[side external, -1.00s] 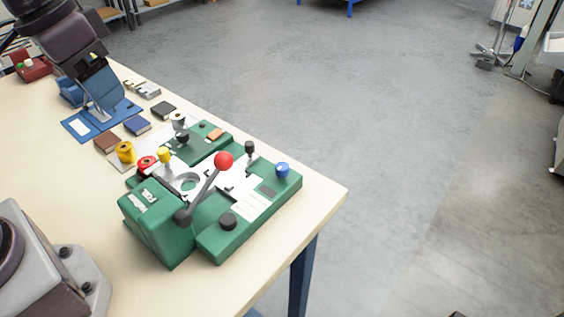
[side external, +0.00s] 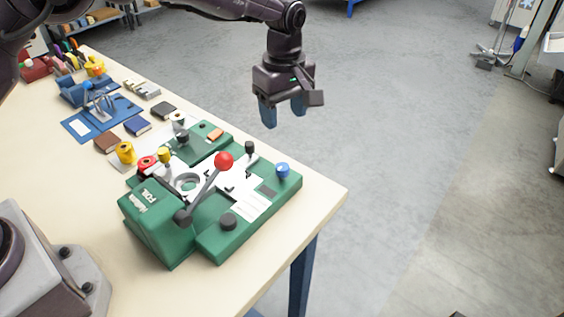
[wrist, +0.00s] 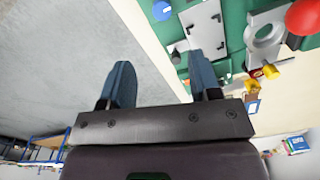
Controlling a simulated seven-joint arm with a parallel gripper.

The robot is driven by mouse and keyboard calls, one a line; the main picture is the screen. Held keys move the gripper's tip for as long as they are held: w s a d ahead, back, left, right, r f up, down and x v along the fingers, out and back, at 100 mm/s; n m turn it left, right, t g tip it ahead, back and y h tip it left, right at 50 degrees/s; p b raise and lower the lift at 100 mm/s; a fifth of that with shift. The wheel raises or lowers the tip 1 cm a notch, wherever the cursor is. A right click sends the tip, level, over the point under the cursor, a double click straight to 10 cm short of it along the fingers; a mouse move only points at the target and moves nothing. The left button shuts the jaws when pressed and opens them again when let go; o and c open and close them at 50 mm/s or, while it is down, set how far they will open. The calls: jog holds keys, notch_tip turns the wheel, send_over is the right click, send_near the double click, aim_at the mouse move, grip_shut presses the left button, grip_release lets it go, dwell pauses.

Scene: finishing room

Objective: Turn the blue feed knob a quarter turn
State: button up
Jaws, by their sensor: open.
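The blue feed knob (side external: 282,170) stands on the far right corner of the green foil machine (side external: 210,249). It also shows at the top of the wrist view (wrist: 161,10), ahead of my fingers. My gripper (side external: 284,112) hangs above and behind the knob in the side view, fingers pointing down, apart from the machine. In the wrist view my gripper (wrist: 163,84) has its two blue fingers spread with nothing between them.
A yellow spool (side external: 126,152) and several small items line the bench (side external: 60,160) to the left. Open floor lies beyond the bench edge.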

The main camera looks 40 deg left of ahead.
aim_at(282, 166)
jog(key=shift+n, duration=0.7)
jog(key=f, duration=1.3)
jog(key=shift+s, duration=0.2)
jog(key=shift+c, duration=0.2)
jog(key=c, duration=0.9)
